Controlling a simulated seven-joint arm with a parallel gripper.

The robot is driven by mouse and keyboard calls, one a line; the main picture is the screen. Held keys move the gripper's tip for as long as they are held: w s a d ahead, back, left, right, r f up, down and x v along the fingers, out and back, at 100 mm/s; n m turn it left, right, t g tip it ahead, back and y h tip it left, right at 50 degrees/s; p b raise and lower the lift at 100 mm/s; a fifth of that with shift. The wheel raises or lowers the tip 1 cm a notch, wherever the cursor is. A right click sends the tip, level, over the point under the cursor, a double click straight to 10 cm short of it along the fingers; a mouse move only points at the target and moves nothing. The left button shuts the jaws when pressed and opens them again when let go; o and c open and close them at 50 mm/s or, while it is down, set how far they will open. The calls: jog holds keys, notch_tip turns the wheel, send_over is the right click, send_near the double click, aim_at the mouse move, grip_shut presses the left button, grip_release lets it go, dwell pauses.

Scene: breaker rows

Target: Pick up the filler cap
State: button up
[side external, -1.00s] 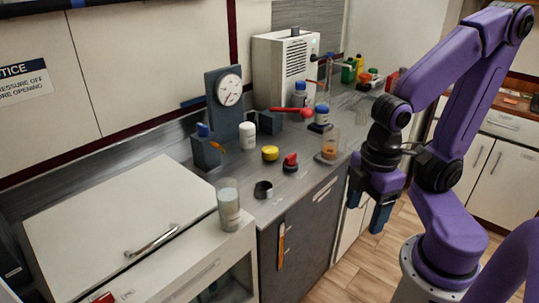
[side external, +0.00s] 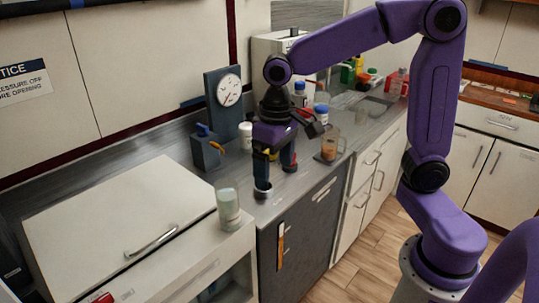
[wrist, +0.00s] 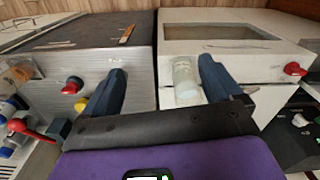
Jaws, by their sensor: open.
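No part is marked as the filler cap; a red-topped cap with a black base (wrist: 72,85) and a yellow cap (wrist: 82,105) both fit, and I cannot tell which is meant. They stand close together on the grey counter, left of my gripper's left finger in the wrist view. In the side view my gripper (side external: 275,174) points down over the counter and largely hides them. A dark open ring (side external: 263,191) sits just below its left fingertip. My gripper is open, with nothing seen held; its fingers also show in the wrist view (wrist: 162,70).
A glass of pale liquid (side external: 229,208) stands near the front left, by the white cabinet. A beaker with orange liquid (side external: 328,150) stands to the right.

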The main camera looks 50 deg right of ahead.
jog(key=w+d+f+m, duration=0.1)
jog(key=w+d+m, duration=0.75)
jog(key=w, duration=0.35)
jog(key=w+d+f+m, duration=0.1)
jog(key=w+d+m, duration=0.75)
jog(key=w, duration=0.45)
jog(key=w+d+f+m, duration=0.25)
jog(key=d+m, duration=0.25)
jog(key=d, duration=0.7)
jog(key=f, duration=1.1)
jog(key=shift+s+f, duration=0.25)
jog(key=shift+f, duration=0.05)
jog(key=shift+w+d+f, duration=0.1)
jog(key=shift+f, duration=1.3)
jog(key=shift+w+f, duration=0.1)
jog(key=shift+f, duration=1.25)
jog(key=shift+c, duration=0.2)
jog(key=c, duration=1)
